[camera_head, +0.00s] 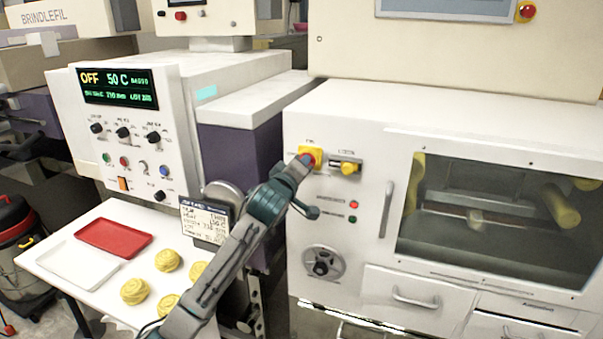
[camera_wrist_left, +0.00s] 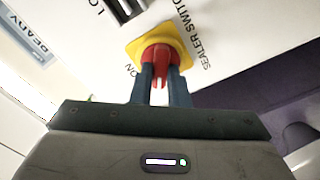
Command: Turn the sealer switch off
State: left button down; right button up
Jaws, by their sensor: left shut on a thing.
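The sealer switch (camera_wrist_left: 160,55) is a red knob on a yellow square plate (camera_wrist_left: 187,45). In the wrist view, the printed words "SEALER SWITCH" run beside the plate and "ON" shows at its lower left. My left gripper (camera_wrist_left: 161,78) has its two dark fingers on either side of the red knob, shut on it. In the head view, the yellow plate (camera_head: 317,153) is on the white cabinet front, with my left gripper (camera_head: 302,163) against it, hiding most of the knob. My right gripper is not in view.
A second yellow knob (camera_head: 348,168) sits close right of the switch. Red and green buttons (camera_head: 353,204) and a handwheel (camera_head: 323,262) are below. A windowed door with a handle (camera_head: 386,209) is at right. A display panel (camera_head: 118,87) reading "OFF 50 C" stands at left.

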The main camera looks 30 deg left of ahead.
pick_arm(q)
jog(key=shift+f+n+b, duration=0.1)
jog(key=shift+n+b, duration=2.05)
jog(key=shift+n, duration=1.35)
jog(key=c, duration=1.4)
grip_release()
jog(key=shift+a, duration=0.1)
jog(key=b+v, duration=0.3)
jog(key=v, duration=0.8)
jog(key=shift+b, duration=0.4)
